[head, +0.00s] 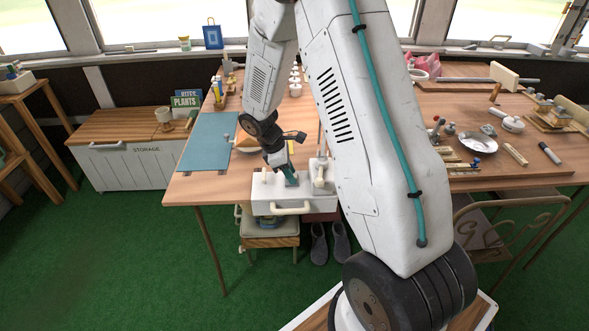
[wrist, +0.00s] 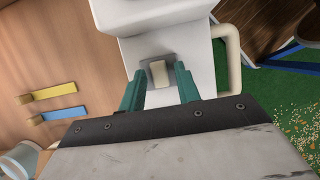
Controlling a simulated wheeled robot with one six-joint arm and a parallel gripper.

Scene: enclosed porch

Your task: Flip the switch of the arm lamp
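A white box-shaped base with a pale looped handle (head: 282,209) stands at the front edge of the wooden table. In the wrist view the white base (wrist: 198,50) carries a cream rocker switch (wrist: 159,74) on a grey plate; I take it as the lamp's switch. My gripper (head: 291,179) is low over this base in the head view. In the wrist view its teal fingers (wrist: 160,84) are apart, one on each side of the switch, with gaps visible and nothing held. Whether the fingertips touch the base is unclear. The lamp's upper part is not clearly visible; my arm hides much.
The cream handle (wrist: 232,55) sticks out right of the fingers. Blue (wrist: 54,91) and yellow (wrist: 60,115) sticks lie left. A blue mat (head: 207,141) covers the table's left end. A stool (head: 269,238) stands below. A second table (head: 500,178) is cluttered.

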